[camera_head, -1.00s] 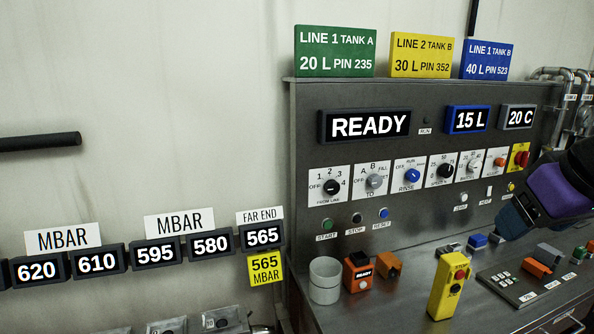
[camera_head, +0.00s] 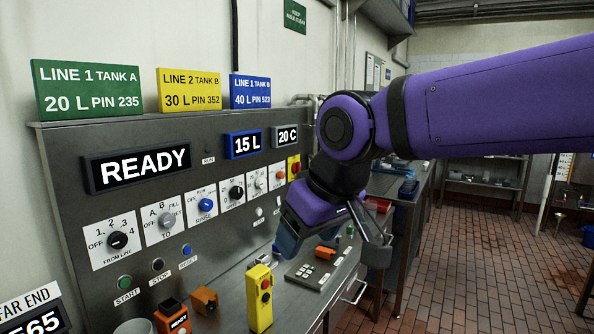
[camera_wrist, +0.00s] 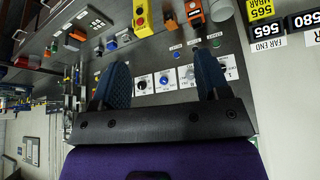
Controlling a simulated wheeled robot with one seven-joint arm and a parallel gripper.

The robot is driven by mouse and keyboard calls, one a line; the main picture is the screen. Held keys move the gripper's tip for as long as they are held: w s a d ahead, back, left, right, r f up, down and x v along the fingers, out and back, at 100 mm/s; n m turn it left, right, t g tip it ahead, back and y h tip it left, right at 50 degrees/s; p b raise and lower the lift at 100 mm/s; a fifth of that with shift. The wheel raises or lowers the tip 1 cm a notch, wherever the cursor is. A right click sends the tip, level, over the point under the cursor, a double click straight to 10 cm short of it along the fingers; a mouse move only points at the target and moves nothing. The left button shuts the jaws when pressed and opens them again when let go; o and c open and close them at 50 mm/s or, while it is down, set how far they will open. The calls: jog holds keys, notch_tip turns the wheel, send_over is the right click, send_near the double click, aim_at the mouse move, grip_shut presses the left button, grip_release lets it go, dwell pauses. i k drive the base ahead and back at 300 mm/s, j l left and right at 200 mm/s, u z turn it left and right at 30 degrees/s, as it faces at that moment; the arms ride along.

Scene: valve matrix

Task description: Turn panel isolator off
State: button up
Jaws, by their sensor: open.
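A red knob on a yellow plate (camera_head: 294,167), which looks like the panel isolator, is at the right end of the panel's row of switches in the head view. It is small there, and I cannot read its position. My gripper (camera_head: 328,250) is open and empty, pointing down in front of the panel's right part, below and to the right of the knob. In the wrist view, the two dark blue fingers (camera_wrist: 160,82) stand wide apart with several white-plated dials showing between them. I cannot make out the isolator in the wrist view.
The metal panel (camera_head: 75,215) carries several dials and a READY display (camera_head: 138,167). A yellow pendant box (camera_head: 260,298) with a red stop button stands on the ledge, near orange blocks and a keypad (camera_head: 308,274). Open brick floor (camera_head: 465,255) lies at the right.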

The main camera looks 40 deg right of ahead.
aim_at(296, 168)
jog(key=l, duration=0.5)
jog(key=i+l, duration=0.15)
jog(key=l, duration=0.85)
jog(key=i+l+z, duration=0.1)
jog(key=l, duration=0.4)
jog(key=i+l, duration=0.15)
jog(key=l, duration=0.85)
jog(key=i+l, duration=0.65)
jog(key=k+l+z, duration=0.05)
jog(key=l, duration=0.1)
